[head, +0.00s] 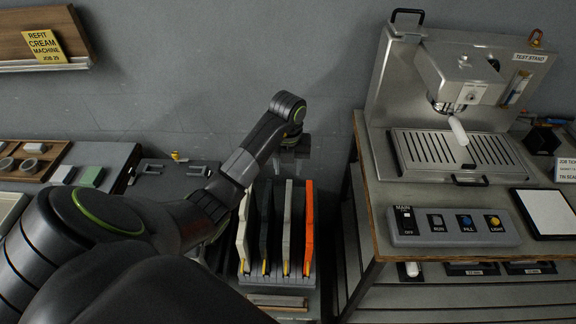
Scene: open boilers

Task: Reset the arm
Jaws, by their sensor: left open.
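My left arm reaches in from the lower left. Its gripper (290,160) points down above the back of a rack with upright panels. The gripper is open, and I see nothing between its fingers. My right gripper is not in view.
The rack holds white, black, grey and orange panels (308,230). At right, a bench (375,225) carries a steel machine (460,85), a switch box (455,227) and a framed white pad (549,213). A wooden tray (50,160) lies at left. A gap separates rack and bench.

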